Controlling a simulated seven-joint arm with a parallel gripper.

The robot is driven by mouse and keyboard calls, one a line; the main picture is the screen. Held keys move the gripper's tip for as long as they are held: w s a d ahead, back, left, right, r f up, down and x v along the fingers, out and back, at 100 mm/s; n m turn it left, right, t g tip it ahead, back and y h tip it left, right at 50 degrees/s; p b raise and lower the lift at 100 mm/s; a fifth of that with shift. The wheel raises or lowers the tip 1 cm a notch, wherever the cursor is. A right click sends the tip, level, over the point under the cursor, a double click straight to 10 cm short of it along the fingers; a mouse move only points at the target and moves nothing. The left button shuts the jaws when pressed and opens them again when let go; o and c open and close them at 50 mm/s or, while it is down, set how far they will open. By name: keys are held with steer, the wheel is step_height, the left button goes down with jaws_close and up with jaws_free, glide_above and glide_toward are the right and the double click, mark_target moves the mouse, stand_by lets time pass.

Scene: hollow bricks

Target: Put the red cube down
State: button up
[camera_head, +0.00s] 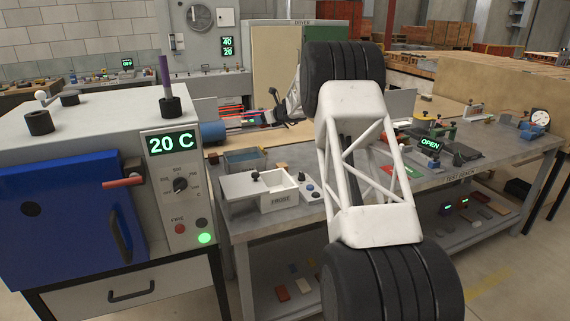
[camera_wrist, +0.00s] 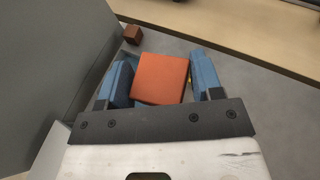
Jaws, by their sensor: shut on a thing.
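My gripper (camera_wrist: 163,72) shows in the wrist view with its two blue fingers on either side of an orange-red cube, which I take as the red cube (camera_wrist: 160,85). It is shut on the cube, whose top face looks square to the jaws. A grey surface (camera_wrist: 255,95) lies under and around it; I cannot tell whether the cube touches it. In the camera_head view my arm reaches over the test bench (camera_head: 470,172), and the cube cannot be made out there.
A smaller brown-red block (camera_wrist: 132,34) sits just beyond the cube. A tan ledge (camera_wrist: 215,30) runs behind, and a grey wall stands at left. A white probe box (camera_head: 278,200) stands at the bench's front left; a furnace (camera_head: 80,180) with a blue door is at left.

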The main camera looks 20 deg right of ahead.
steer(key=d+f, duration=0.3)
steer(key=w+d+f+n+g+y, duration=0.1)
steer(key=d+f, duration=0.2)
steer(key=w+d+f+n+y, duration=0.1)
steer(key=d+f, duration=0.2)
steer(key=d, duration=0.1)
steer(key=shift+w+f, duration=0.25)
steer(key=shift+f, duration=0.1)
steer(key=c, duration=0.4)
steer(key=shift+d+f+g, duration=0.3)
steer(key=shift+d+f, duration=0.3)
